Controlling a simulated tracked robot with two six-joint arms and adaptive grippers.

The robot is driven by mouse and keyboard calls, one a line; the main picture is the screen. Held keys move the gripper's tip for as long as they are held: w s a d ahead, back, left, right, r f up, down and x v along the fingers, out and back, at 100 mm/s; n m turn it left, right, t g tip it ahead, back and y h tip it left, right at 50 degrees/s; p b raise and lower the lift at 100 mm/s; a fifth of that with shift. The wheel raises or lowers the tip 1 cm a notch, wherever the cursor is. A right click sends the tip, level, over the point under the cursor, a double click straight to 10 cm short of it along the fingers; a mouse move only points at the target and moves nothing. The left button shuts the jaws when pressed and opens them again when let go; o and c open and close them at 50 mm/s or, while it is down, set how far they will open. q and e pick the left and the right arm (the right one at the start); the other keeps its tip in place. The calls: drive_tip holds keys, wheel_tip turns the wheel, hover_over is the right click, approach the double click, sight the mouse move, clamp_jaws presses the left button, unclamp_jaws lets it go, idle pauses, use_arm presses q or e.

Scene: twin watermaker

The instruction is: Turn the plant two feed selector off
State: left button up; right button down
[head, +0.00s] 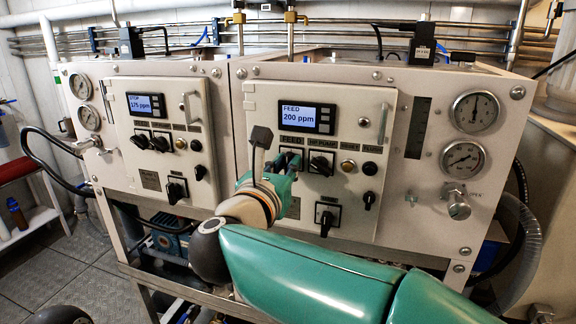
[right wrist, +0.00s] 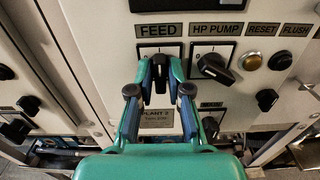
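The plant two feed selector (right wrist: 160,72) is a black knob on a square plate under the FEED label, and its handle stands about upright in the right wrist view. The PLANT 2 label (right wrist: 157,117) is just below it. My right gripper (right wrist: 160,70) is at the panel with one teal finger on each side of the knob. The fingers look open, with a narrow gap to the handle; contact is not clear. In the head view my right gripper (head: 279,166) largely hides the selector. The plant two display (head: 305,116) reads FEED, 200 ppm. My left gripper is not in view.
The HP PUMP knob (right wrist: 214,67) is close on the right, then the RESET button (right wrist: 251,61) and FLUSH button (right wrist: 280,61). Another black knob (head: 326,218) is below. The plant one panel (head: 160,140) is at left, its display reading STOP, 175 ppm.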

drive_tip(key=shift+d, duration=0.15)
drive_tip(key=shift+n, duration=0.4)
drive_tip(key=shift+n+b, duration=0.3)
drive_tip(key=shift+n, duration=0.7)
drive_tip(key=n, duration=0.2)
drive_tip(key=shift+n, duration=0.3)
drive_tip(key=n, duration=0.3)
drive_tip(key=shift+r+p, duration=0.1)
drive_tip(key=shift+p, duration=0.25)
drive_tip(key=shift+n+p, duration=0.4)
drive_tip(key=shift+n, duration=1.4)
